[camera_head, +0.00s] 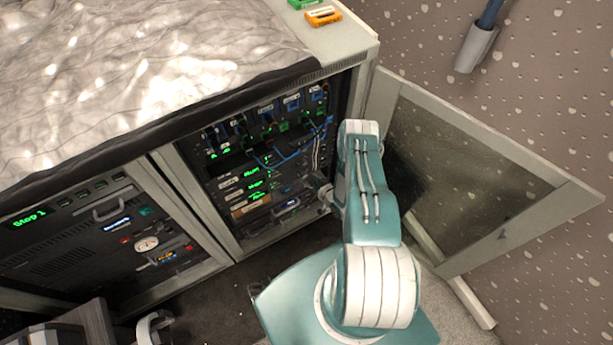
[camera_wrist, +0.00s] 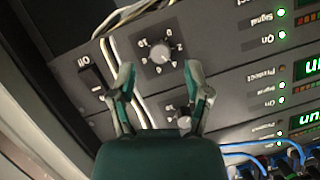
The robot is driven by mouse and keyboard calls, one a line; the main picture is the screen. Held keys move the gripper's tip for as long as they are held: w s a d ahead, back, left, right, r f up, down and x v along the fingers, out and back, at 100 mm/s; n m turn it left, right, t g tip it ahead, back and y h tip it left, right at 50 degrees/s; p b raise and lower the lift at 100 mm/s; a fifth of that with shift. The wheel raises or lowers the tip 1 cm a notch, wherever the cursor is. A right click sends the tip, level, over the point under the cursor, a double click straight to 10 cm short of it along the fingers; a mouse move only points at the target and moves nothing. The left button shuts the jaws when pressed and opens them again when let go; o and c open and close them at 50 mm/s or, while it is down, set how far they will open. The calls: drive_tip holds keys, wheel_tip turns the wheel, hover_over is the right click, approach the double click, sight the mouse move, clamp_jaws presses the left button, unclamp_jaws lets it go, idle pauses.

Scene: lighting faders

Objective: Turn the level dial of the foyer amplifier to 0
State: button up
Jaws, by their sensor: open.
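In the wrist view a grey dial (camera_wrist: 160,53) with a ring of printed numbers sits on a dark amplifier panel, between and just beyond my gripper's (camera_wrist: 160,73) two open fingertips. The fingers look empty. A second dial (camera_wrist: 184,121) lies lower on another panel, partly hidden by the right finger. I cannot read which amplifier is the foyer one, nor clearly where the dial points. In the head view my gripper (camera_head: 326,192) is small beside the open rack bay (camera_head: 232,240), partly hidden by my arm.
A black rocker switch (camera_wrist: 95,82) marked Off and pale cables (camera_wrist: 128,75) lie left of the dial. Blue cables (camera_wrist: 270,145) cross lower right. Green displays (camera_wrist: 308,65) are on the right. The open rack door (camera_head: 480,150) stands right of my arm.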

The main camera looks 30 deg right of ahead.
sight(304, 174)
drive_tip(key=shift+x, duration=1.2)
clamp_jaws()
